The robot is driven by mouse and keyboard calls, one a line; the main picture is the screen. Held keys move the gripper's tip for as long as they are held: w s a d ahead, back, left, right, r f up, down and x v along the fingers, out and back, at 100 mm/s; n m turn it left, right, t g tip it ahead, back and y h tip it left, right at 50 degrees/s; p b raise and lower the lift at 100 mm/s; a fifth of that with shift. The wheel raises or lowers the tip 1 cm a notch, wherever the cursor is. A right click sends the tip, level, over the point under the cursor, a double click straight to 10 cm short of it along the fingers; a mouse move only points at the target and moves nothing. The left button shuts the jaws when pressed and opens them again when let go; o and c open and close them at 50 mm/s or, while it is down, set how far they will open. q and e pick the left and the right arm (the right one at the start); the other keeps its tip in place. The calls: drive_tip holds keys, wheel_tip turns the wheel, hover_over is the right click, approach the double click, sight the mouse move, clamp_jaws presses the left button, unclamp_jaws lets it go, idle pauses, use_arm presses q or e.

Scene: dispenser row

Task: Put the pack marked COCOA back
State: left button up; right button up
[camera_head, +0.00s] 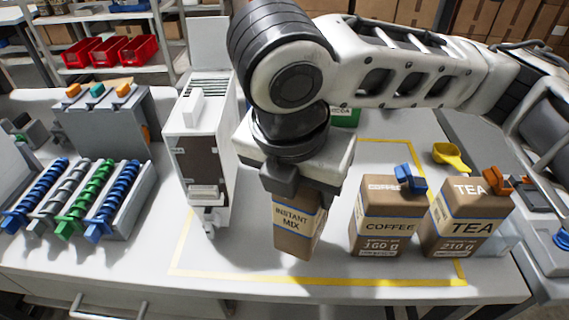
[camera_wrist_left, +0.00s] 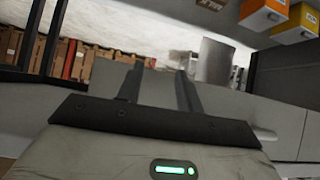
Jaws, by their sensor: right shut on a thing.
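My right gripper (camera_head: 298,190) is shut on the top of a brown pack (camera_head: 298,225) marked INSTANT MIX, in front of the white dispenser. I cannot tell whether that pack touches the table. A green label (camera_head: 344,116) that seems to read COCOA shows behind my right arm; the rest of that pack is hidden by the arm. My left gripper (camera_wrist_left: 160,88) shows only in the left wrist view. Its fingers are apart with nothing between them.
A COFFEE pack (camera_head: 383,215) with a blue clip and a TEA pack (camera_head: 458,217) with an orange clip stand at the right. A yellow scoop (camera_head: 452,157) lies behind them. A white dispenser (camera_head: 200,150) stands left of my gripper. Coil dispensers (camera_head: 85,200) stand farther left.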

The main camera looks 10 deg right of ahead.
drive_tip(key=x, duration=0.4)
drive_tip(key=shift+w+a+f, duration=0.15)
drive_tip(key=shift+w+f, duration=0.05)
drive_tip(key=shift+w, duration=0.15)
drive_tip(key=shift+f, duration=0.35)
drive_tip(key=o, duration=1.3)
drive_tip(key=p+v, duration=0.1)
drive_tip(key=v, duration=1.1)
drive_tip(key=shift+s, duration=0.1)
